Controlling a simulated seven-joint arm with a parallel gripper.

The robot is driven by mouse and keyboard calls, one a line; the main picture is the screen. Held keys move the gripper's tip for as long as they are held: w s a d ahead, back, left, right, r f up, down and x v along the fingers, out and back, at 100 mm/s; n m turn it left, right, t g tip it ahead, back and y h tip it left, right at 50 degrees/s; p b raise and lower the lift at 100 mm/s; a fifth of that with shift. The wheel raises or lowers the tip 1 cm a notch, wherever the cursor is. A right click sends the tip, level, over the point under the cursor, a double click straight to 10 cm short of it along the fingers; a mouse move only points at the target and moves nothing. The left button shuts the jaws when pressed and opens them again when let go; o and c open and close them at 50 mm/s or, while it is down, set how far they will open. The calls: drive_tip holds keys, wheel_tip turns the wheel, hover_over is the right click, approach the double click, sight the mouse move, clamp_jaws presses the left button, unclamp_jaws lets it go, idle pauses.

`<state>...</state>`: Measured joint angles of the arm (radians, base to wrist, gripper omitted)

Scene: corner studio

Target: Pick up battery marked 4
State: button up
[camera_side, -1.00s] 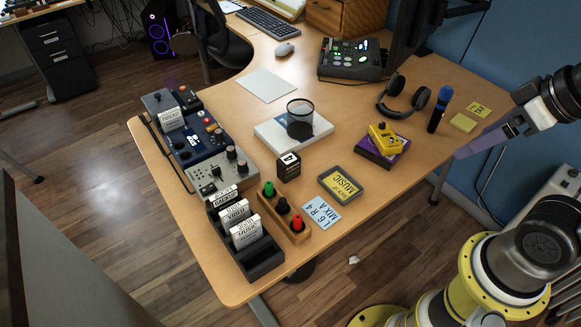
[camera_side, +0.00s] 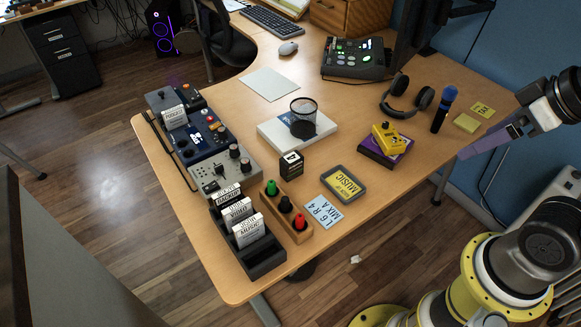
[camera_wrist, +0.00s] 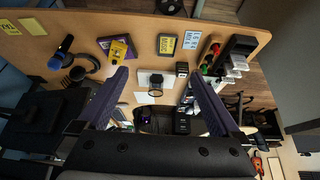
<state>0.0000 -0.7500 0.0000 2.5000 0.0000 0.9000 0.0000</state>
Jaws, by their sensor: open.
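I see no battery with a readable 4. A small black block (camera_side: 291,165) with a white marked square stands near the middle of the desk; its mark is too small to read surely. The block also shows in the wrist view (camera_wrist: 182,69). A black rack (camera_side: 262,256) holds white-labelled cartridges, among them one reading MUSIC (camera_side: 248,230), near the front left edge. My gripper (camera_side: 478,147), with purple fingers, is off the desk's right side, far from these things. In the wrist view its fingers (camera_wrist: 157,71) are spread wide and empty.
A wooden holder (camera_side: 303,236) with coloured knobs, a blue note (camera_side: 323,211) and a MUSIC pad (camera_side: 344,184) lie near the block. The front right desktop is clear.

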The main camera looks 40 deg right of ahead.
sight(294, 159)
drive_tip(key=w+a+r+m+t, duration=0.1)
drive_tip(key=w+r+t, duration=0.3)
drive_tip(key=w, duration=0.7)
drive_tip(key=w+a+r+m+t, duration=0.15)
drive_tip(key=w+r+t, duration=0.3)
drive_tip(key=w, duration=0.65)
drive_tip(key=w+a+f+t, duration=0.1)
drive_tip(key=w+a+f, duration=0.25)
drive_tip(key=f, duration=0.45)
drive_tip(key=w+a+f+t, duration=0.15)
drive_tip(key=w+f, duration=0.25)
drive_tip(key=f, duration=0.5)
drive_tip(key=s+a+f+n+g, duration=0.1)
drive_tip(key=s+a+f+g, duration=0.15)
drive_tip(key=f, duration=0.55)
drive_tip(key=s+a+f+n+g, duration=0.1)
drive_tip(key=s+a+f+n, duration=0.15)
drive_tip(key=f, duration=0.45)
drive_tip(key=shift+m+t, duration=0.25)
drive_tip(key=shift+m, duration=0.15)
drive_tip(key=x, duration=0.8)
drive_tip(key=shift+d+f, duration=0.15)
drive_tip(key=shift+d, duration=0.05)
drive_tip(key=shift+a+x, duration=0.2)
drive_tip(key=shift+x, duration=2.4)
drive_tip(key=shift+f, duration=0.15)
